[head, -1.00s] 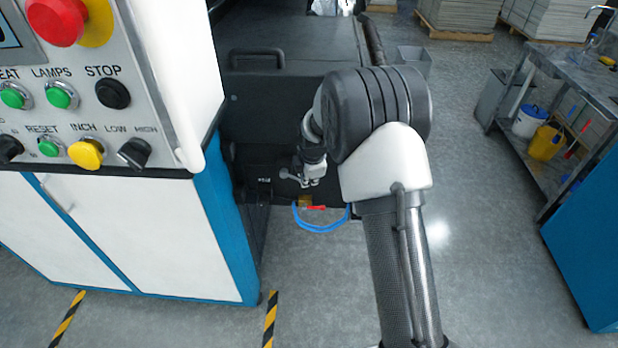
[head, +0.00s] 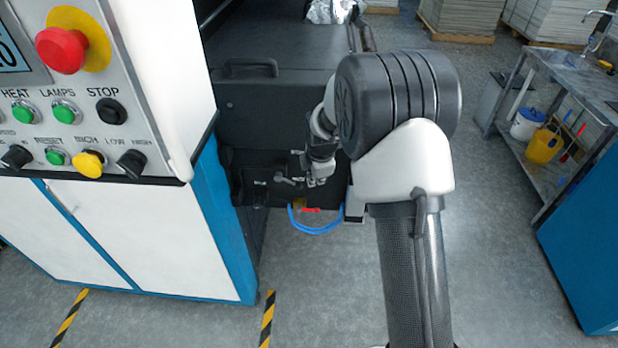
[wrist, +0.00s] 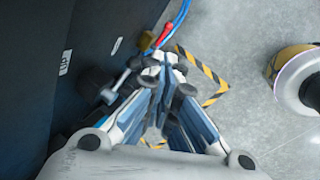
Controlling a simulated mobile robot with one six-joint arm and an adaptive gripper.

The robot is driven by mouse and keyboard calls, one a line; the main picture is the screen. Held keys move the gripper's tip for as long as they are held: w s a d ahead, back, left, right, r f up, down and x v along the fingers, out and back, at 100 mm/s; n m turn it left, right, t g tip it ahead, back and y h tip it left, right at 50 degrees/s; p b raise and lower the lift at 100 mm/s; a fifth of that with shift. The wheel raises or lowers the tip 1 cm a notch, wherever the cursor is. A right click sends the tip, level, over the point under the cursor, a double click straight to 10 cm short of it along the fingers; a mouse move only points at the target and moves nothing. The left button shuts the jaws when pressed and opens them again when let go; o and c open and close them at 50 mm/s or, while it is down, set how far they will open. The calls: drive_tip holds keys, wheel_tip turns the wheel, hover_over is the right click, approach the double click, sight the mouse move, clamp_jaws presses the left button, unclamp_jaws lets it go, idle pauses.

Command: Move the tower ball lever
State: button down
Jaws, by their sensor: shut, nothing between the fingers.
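My gripper (head: 317,183) is low in front of the dark machine face, with its fingers together and empty. In the wrist view its fingertips (wrist: 165,62) meet near the picture's middle. A small silver lever on a dark round hub (wrist: 98,86) sticks out from the machine just left of the fingertips. The lever (head: 285,181) also shows left of the gripper in the head view. A red handle (head: 310,210) on a brass-coloured fitting lies below the gripper; the red handle (wrist: 166,34) is just beyond the fingertips in the wrist view. I cannot tell which lever the task names.
A blue hose (head: 316,230) loops below the red handle. A control cabinet (head: 130,235) stands close on the left. A steel bench (head: 590,95) is at the right. Open grey floor (head: 490,230) lies to the right of my arm.

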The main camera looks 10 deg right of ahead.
drive_tip(key=shift+s+d+r+p, duration=0.2)
drive_tip(key=shift+s+d+r, duration=0.55)
drive_tip(key=shift+d, duration=0.15)
drive_tip(key=shift+s+d+r+p, duration=0.15)
drive_tip(key=shift+s+d+r, duration=0.5)
drive_tip(key=shift+s+d, duration=0.15)
drive_tip(key=shift+w, duration=0.1)
drive_tip(key=s+a+r+m, duration=0.3)
drive_tip(key=s+r+m, duration=0.1)
drive_tip(key=s+r, duration=0.4)
drive_tip(key=s+a+r+m, duration=0.2)
drive_tip(key=s+r+m, duration=0.2)
drive_tip(key=s+r, duration=0.35)
drive_tip(key=s+a+r+m, duration=0.1)
drive_tip(key=s+m, duration=0.4)
drive_tip(key=s, duration=0.4)
drive_tip(key=s+a+r+m, duration=0.1)
drive_tip(key=s+a+m, duration=0.1)
drive_tip(key=s+m, duration=0.3)
drive_tip(key=s, duration=0.4)
drive_tip(key=shift+s+r+t, duration=0.25)
drive_tip(key=shift+s+t, duration=0.05)
drive_tip(key=shift+s, duration=0.05)
